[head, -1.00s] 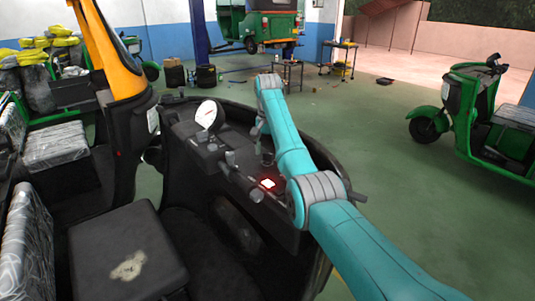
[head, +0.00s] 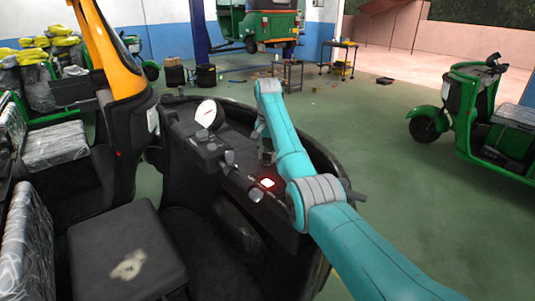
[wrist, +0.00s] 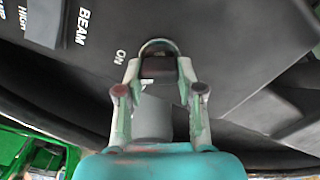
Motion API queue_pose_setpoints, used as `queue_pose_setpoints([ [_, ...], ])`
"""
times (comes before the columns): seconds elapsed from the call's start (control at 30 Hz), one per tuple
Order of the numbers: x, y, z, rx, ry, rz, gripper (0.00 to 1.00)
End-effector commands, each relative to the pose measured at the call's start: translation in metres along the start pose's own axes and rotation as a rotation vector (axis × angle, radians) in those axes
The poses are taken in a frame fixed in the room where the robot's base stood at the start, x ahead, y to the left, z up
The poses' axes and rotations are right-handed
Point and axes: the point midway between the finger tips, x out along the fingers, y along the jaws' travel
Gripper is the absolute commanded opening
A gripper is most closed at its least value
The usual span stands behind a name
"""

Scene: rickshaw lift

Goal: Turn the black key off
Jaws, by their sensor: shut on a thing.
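In the wrist view, my gripper (wrist: 160,72) is shut on the black key (wrist: 158,66), with one finger on each side of it. A rounded metallic loop shows just beyond the fingertips. The key's exact turn angle is hard to tell.
A round white gauge (head: 207,113) and a lever (head: 229,158) stand left of my gripper. A black seat (head: 128,250) is at the lower left. A raised green rickshaw (head: 262,22) and a green vehicle (head: 480,115) stand farther off. Green floor lies open to the right.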

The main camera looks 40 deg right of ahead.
Motion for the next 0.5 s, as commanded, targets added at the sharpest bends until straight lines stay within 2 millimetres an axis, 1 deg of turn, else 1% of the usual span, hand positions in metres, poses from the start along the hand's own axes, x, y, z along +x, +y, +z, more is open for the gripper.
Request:
queue_pose_setpoints([
  [0.27, 0.0004, -0.0006, 0.0002, -0.123, -0.001, 0.0, 0.03],
  [0.5, 0.0005, -0.0016, 0.0004, -0.329, -0.001, 0.0, 0.03],
])
